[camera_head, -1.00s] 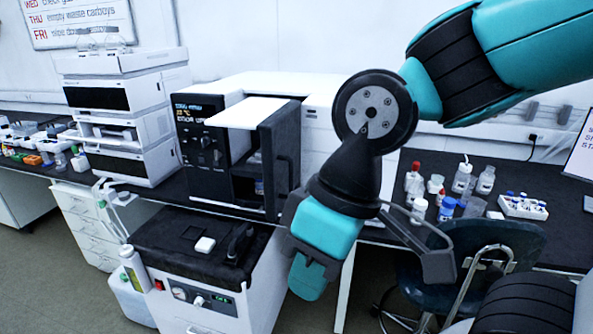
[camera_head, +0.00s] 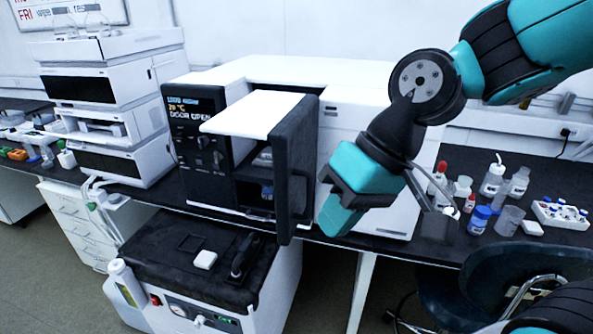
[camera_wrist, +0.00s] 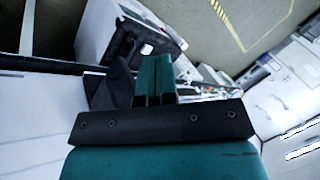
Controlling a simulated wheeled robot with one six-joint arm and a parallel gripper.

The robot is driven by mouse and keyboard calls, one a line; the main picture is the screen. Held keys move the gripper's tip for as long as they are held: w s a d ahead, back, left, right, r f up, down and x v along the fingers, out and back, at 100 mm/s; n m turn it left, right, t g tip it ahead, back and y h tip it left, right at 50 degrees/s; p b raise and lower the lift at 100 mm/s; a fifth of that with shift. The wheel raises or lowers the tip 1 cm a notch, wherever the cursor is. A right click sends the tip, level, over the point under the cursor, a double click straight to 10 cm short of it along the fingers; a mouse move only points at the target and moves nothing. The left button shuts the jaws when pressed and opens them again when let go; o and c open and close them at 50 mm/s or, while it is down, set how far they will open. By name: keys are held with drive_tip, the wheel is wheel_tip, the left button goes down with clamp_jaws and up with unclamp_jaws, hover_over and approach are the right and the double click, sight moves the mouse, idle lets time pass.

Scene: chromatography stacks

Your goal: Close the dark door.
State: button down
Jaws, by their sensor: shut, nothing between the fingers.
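The dark door (camera_head: 297,168) belongs to the white and black instrument (camera_head: 200,145) on the bench. It stands open, jutting out from the front, and the display reads "DOOR OPEN". The compartment (camera_head: 257,185) behind it shows small items, partly hidden by the door. My gripper (camera_head: 337,215) is shut and empty, just right of the door's outer face. A narrow gap seems to separate them, but I cannot tell about contact. In the wrist view, my shut teal fingers (camera_wrist: 154,75) point at a dark panel that may be the door.
A white shelf or lid (camera_head: 255,115) juts out above the compartment. A white cabinet with a black top (camera_head: 190,255) stands below. Bottles (camera_head: 493,178) and a vial rack (camera_head: 560,213) are on the bench at right. A dark chair (camera_head: 520,265) stands in front. White stacked modules (camera_head: 105,110) are at left.

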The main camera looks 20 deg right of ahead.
drive_tip(key=w+d+m+t+y, duration=0.1)
drive_tip(key=w+d+m+t, duration=0.1)
drive_tip(key=w+d+m, duration=0.4)
drive_tip(key=m+t+y+p, duration=0.1)
drive_tip(key=m+t+p, duration=0.2)
drive_tip(key=m+p, duration=0.1)
approach(288, 186)
drive_tip(key=x, duration=0.6)
drive_tip(key=shift+d+f, duration=0.15)
drive_tip(key=shift+f, duration=0.05)
drive_tip(key=shift+w+a+f, duration=0.1)
drive_tip(key=shift+w+a, duration=0.1)
drive_tip(key=shift+a, duration=0.1)
